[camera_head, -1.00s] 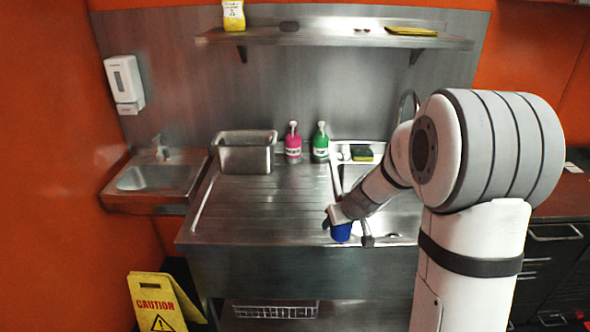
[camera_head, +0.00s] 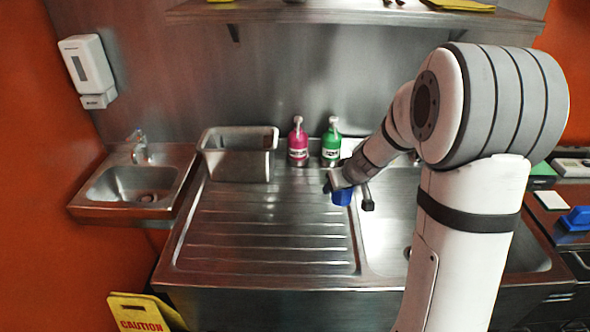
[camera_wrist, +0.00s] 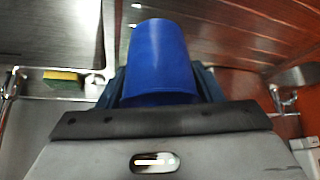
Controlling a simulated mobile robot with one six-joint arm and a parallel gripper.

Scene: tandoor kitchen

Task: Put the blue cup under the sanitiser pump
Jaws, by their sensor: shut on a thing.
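My gripper (camera_head: 337,184) is shut on the blue cup (camera_head: 342,197) and holds it over the right part of the ribbed drainboard, near the sink basin. In the wrist view the blue cup (camera_wrist: 160,62) fills the upper middle, between the fingers. Two pump bottles stand at the back of the counter, a pink one (camera_head: 298,147) and a green one (camera_head: 331,146), both with white pump heads. Their labels are too small to read, so I cannot tell which is the sanitiser. The cup is in front of both bottles and apart from them.
A steel container (camera_head: 240,162) stands left of the bottles. The ribbed drainboard (camera_head: 262,235) is clear. A small hand sink (camera_head: 130,185) and a white wall dispenser (camera_head: 87,66) are at the left. A steel shelf (camera_head: 350,14) runs above. A yellow caution sign (camera_head: 137,312) stands at lower left.

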